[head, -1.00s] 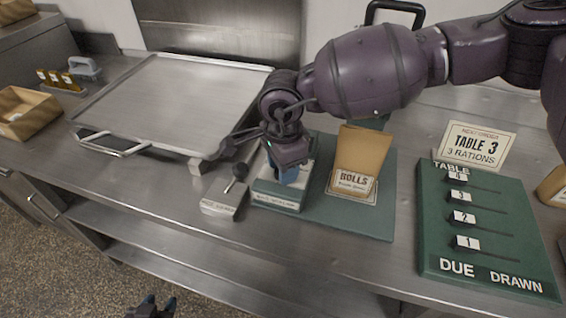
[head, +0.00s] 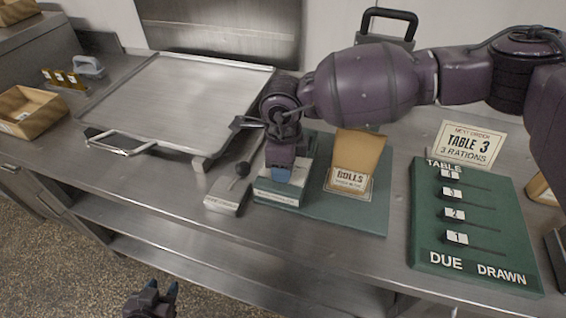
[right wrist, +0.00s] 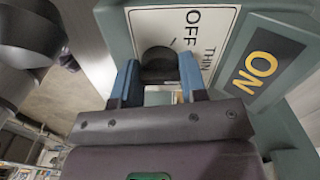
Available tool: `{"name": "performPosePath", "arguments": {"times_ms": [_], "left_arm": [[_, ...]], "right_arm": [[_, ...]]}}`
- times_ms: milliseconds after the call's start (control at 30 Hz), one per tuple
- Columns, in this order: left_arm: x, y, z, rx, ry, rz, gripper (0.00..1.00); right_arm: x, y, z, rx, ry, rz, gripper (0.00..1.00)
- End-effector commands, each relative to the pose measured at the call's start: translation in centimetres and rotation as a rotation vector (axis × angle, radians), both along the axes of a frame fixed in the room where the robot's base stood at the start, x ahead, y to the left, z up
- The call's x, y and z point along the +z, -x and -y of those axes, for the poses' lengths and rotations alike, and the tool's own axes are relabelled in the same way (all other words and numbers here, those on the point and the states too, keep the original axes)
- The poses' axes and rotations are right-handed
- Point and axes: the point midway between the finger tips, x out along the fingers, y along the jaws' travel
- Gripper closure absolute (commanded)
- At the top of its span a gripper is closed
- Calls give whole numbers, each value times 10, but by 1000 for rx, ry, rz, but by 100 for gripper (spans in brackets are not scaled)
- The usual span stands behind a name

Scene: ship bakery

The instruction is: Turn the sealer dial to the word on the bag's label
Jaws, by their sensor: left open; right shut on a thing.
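The sealer (head: 277,198) is a small green box with a pale top on a green mat. In the right wrist view its white dial plate (right wrist: 205,22) shows the words OFF and THIN. My right gripper (head: 280,174) points down over the sealer. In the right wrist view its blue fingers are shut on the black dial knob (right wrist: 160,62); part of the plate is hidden. The brown bag (head: 358,150) stands right of the sealer. Its label (head: 349,182) reads ROLLS, with a smaller line too small to read. My left gripper (head: 158,292) is open and empty, low before the counter.
A small box with a black-knobbed lever (head: 229,192) stands left of the sealer. A yellow ON sign (right wrist: 262,65) shows beside the dial.

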Motion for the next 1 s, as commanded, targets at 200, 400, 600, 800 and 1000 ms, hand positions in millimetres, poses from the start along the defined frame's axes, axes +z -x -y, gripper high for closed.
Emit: {"name": "performPosePath", "arguments": {"times_ms": [200, 400, 600, 800, 1000], "left_arm": [[1, 0, 0, 0, 0, 1, 57], [1, 0, 0, 0, 0, 0, 57], [-1, 3, -1, 2, 0, -6, 57], [-2, 6, -1, 3, -1, -10, 57], [-2, 5, -1, 3, -1, -9, 57]], "right_arm": [[2, -1, 0, -15, 0, 3, 84], [2, -1, 0, -14, 0, 4, 84], [2, -1, 0, -14, 0, 3, 41], [1, -1, 0, -13, -1, 1, 36], [5, -1, 0, -13, -1, 2, 36]]}}
